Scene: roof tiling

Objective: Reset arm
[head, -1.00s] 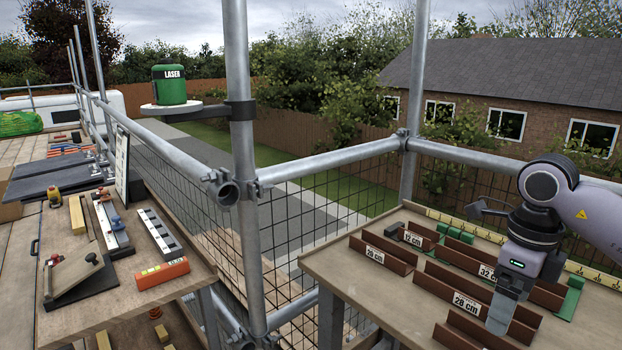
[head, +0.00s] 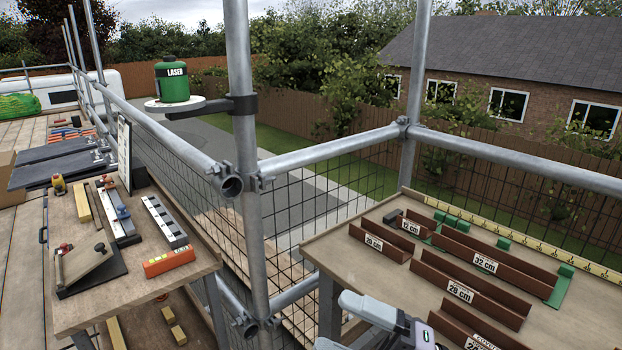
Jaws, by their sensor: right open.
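My right gripper (head: 405,332) shows at the bottom edge, in front of the right-hand table (head: 590,312). It is above or beside the table's near edge, clear of the brown pieces. Its jaws are open and it appears empty, though the fingertips are largely cut off by the frame. My left gripper is out of view.
Brown trays labelled 12 cm (head: 420,232), 32 cm (head: 515,271) and 28 cm (head: 495,305) lie on the right table by a yellow ruler (head: 500,232). A scaffold pole (head: 246,180) stands mid-view. The left bench (head: 100,312) holds tools and an orange level (head: 169,262).

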